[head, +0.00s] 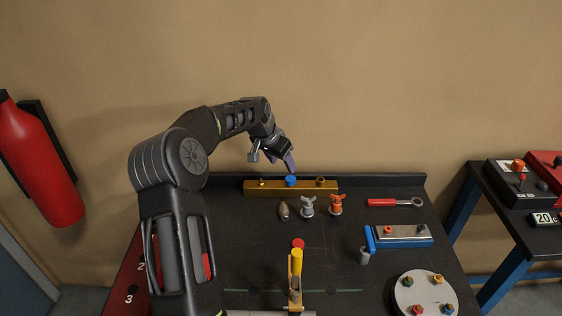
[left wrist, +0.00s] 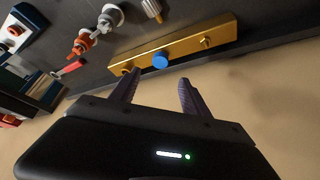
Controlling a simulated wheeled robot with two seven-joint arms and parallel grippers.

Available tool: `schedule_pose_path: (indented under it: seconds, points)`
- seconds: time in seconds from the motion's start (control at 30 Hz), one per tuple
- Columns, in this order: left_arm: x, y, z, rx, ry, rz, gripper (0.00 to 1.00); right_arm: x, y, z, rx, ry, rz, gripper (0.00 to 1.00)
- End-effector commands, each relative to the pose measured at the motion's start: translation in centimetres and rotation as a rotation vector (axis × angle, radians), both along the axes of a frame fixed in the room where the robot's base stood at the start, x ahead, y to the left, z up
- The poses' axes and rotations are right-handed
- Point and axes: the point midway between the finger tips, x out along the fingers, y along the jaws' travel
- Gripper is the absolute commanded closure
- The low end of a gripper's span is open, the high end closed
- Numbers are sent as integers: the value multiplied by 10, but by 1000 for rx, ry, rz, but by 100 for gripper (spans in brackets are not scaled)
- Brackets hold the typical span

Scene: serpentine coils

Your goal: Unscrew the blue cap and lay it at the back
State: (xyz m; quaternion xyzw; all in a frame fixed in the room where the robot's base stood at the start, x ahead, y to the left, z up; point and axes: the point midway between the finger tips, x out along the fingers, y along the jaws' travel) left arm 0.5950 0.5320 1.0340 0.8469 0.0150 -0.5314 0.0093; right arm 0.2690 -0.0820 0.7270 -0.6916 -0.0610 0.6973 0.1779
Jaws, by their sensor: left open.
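The blue cap (head: 291,181) sits on the brass bar (head: 262,189) at the back of the dark table. It also shows in the left wrist view (left wrist: 160,60), on the bar (left wrist: 190,43) between two small brass fittings. My left gripper (head: 277,160) is open and empty above and behind the cap. In the left wrist view its two fingers (left wrist: 157,88) point toward the bar, with the cap just beyond the gap between the fingertips. Nothing is held. My right gripper is not in view.
A grey wing fitting (head: 307,206), an orange one (head: 336,204) and a brownish plug (head: 284,211) stand in front of the bar. A red-handled wrench (head: 395,202) lies to the right. A raised ledge (head: 385,180) runs along the table's back edge. A yellow-handled clamp (head: 296,265) stands nearer.

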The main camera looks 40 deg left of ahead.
Motion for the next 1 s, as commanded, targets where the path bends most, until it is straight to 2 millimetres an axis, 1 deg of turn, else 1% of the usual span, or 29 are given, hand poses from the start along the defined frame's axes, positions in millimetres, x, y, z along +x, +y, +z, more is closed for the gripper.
schedule_pose_path:
  seconds: [0.17, 0.27, 0.4, 0.47, 0.6, 0.7, 0.97, 1.0]
  points:
    - [7, 0, -15, -1, 1, 0, 45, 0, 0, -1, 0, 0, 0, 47]
    - [14, -1, -31, -3, 2, 0, 45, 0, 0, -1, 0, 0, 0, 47]
    - [26, 0, -57, -2, 1, 0, 45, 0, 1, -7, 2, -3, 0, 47]
    - [31, 1, -70, 0, 0, 1, 45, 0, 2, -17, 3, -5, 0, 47]
    - [39, 1, -84, 0, 0, 1, 45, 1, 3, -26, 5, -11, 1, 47]
    - [42, 1, -88, 0, 0, 1, 45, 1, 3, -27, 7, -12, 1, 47]
    - [42, 2, -87, 0, 0, 1, 45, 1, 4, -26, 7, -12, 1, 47]
    - [42, 2, -87, 0, 0, 1, 48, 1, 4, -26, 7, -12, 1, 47]
